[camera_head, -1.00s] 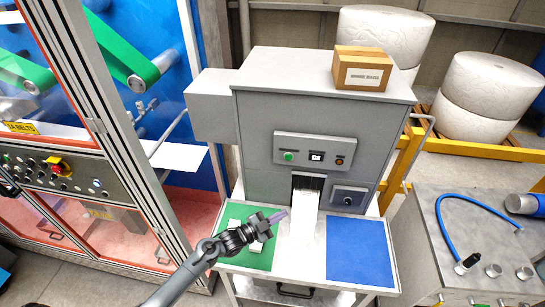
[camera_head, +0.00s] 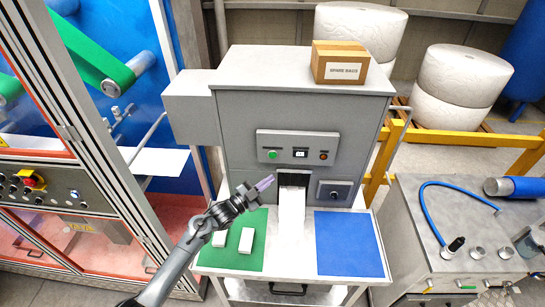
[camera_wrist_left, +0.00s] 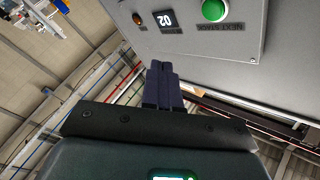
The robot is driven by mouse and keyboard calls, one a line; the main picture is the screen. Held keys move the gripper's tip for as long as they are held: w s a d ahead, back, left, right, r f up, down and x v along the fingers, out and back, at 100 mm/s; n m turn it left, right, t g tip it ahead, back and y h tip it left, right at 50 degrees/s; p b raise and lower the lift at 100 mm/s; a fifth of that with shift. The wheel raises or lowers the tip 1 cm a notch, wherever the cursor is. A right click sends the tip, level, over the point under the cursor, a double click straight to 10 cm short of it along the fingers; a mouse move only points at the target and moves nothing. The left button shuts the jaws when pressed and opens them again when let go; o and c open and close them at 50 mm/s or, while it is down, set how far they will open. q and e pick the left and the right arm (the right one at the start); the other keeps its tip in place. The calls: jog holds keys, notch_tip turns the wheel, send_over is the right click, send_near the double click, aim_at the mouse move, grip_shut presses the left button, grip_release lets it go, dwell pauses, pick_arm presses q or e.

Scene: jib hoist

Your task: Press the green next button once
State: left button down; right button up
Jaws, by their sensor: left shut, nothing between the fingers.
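The green button (camera_head: 272,155) is on the left of the control panel (camera_head: 314,143) on the front of the grey machine. It also shows in the left wrist view (camera_wrist_left: 214,10), at the top edge beside the label "NEXT STACK". My left gripper (camera_head: 264,183) is shut and empty, just below and left of the button in the head view and apart from it. Its closed fingers (camera_wrist_left: 160,84) point up toward the panel in the wrist view. My right gripper is in neither view.
A white stack (camera_head: 291,207) lies at the chute below. Two white blocks (camera_head: 246,240) lie on the green mat (camera_head: 260,222). The blue mat (camera_head: 348,243) is empty.

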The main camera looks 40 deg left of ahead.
aim_at(273, 155)
pick_arm(q)
jog(key=w+a+b, duration=0.5)
jog(key=w+b, duration=0.2)
jog(key=shift+b, duration=0.4)
jog(key=shift+w, duration=0.1)
dwell(0.6)
dwell(0.8)
dwell(0.6)
jog(key=shift+w+a+b, duration=0.2)
jog(key=shift+w+b, duration=0.15)
jog(key=shift+b, duration=0.2)
